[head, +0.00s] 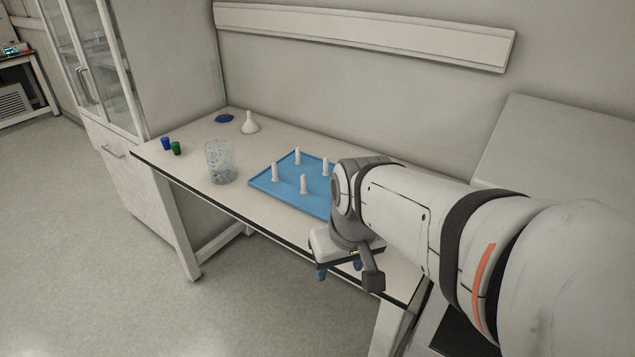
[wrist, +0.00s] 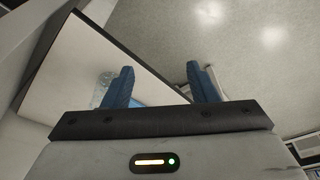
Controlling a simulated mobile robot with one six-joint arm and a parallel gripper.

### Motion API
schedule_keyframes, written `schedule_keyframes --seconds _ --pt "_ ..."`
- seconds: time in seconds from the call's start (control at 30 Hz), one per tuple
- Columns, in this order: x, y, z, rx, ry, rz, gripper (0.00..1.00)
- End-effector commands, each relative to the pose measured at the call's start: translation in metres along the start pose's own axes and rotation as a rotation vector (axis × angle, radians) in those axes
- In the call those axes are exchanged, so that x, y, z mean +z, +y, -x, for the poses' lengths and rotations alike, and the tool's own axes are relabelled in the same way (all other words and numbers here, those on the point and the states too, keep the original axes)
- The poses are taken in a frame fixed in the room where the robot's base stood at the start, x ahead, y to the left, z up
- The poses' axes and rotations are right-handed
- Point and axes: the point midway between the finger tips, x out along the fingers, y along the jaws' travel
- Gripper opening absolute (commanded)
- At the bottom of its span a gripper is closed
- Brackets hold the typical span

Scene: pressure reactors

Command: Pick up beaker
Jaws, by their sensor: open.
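The beaker (head: 220,162) is a clear glass vessel with bluish speckles. It stands upright on the white table, left of the blue tray, in the head view. In the wrist view the beaker (wrist: 104,84) shows partly behind the left finger. My gripper (head: 339,270) hangs at the table's front edge, to the right of the beaker and apart from it. In the wrist view its two blue fingers (wrist: 162,88) are spread with nothing between them.
A blue tray (head: 262,184) with several white pegs lies between the beaker and my arm. A green cap (head: 176,148) and a blue cap (head: 165,143) stand left of the beaker. A white funnel (head: 249,125) and a dark blue item (head: 224,118) are behind. A cabinet (head: 130,170) stands left.

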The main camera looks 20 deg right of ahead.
Motion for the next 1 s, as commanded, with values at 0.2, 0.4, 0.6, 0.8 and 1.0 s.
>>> schedule_keyframes --seconds 0.2,0.4,0.6,0.8,1.0 --pt "-0.074 0.065 -0.043 -0.029 0.068 0.03 0.71" --pt "-0.119 0.126 -0.065 -0.026 0.136 0.071 0.86" --pt "-0.132 0.144 -0.079 -0.022 0.156 0.089 0.86" --pt "-0.134 0.143 -0.101 -0.022 0.154 0.09 0.86" --pt "-0.137 0.143 -0.132 -0.022 0.154 0.089 0.86"
